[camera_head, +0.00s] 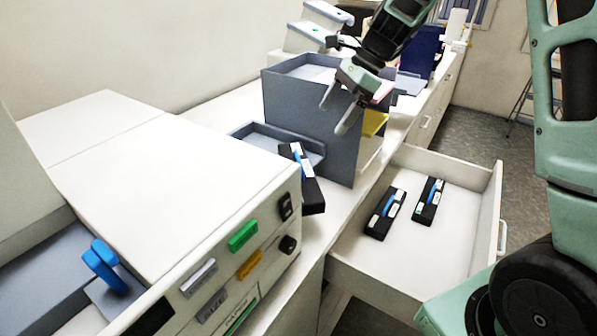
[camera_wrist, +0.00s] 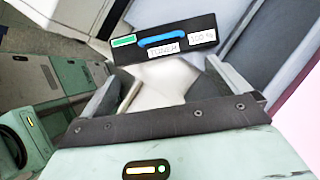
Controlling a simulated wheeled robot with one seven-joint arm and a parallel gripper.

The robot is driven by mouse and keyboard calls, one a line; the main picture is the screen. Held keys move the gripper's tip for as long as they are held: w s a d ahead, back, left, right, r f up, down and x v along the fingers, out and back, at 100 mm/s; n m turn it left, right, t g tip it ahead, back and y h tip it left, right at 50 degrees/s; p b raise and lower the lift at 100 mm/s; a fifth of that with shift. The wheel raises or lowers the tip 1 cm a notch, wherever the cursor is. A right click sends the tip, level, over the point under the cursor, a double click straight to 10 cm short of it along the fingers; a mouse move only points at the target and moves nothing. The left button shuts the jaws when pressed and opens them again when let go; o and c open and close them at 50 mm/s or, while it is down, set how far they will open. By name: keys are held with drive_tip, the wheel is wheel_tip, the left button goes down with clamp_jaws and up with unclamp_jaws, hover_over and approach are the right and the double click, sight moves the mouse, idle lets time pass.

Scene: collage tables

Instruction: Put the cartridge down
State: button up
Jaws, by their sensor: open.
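A black cartridge (camera_head: 311,192) with a blue handle and white labels sits at an angle on the counter, by the grey tray and the white machine. Two more black cartridges, one on the left (camera_head: 385,214) and one on the right (camera_head: 429,202), lie in the open drawer. My gripper (camera_head: 336,115) is open and empty, in front of the grey box, above and to the right of the counter cartridge. In the wrist view a black cartridge (camera_wrist: 190,49) with a green tag and blue handle lies beyond my open fingertips (camera_wrist: 163,72); I cannot tell which one it is.
The open white drawer (camera_head: 345,268) juts out, with bare floor around the cartridges. The tall grey box (camera_head: 300,125) stands on the counter with a low grey tray (camera_head: 250,137) in front. The white machine (camera_head: 190,180), with coloured labels, fills the left.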

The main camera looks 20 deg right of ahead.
sight(303, 155)
drive_tip(key=p+x, duration=0.3)
drive_tip(key=x, duration=0.6)
drive_tip(key=shift+a, duration=0.2)
drive_tip(key=shift+p+x, duration=0.95)
drive_tip(key=shift+x, duration=1.2)
drive_tip(key=shift+w, duration=0.15)
drive_tip(key=shift+r, duration=0.1)
drive_tip(key=c, duration=1.6)
drive_tip(key=shift+r, duration=0.15)
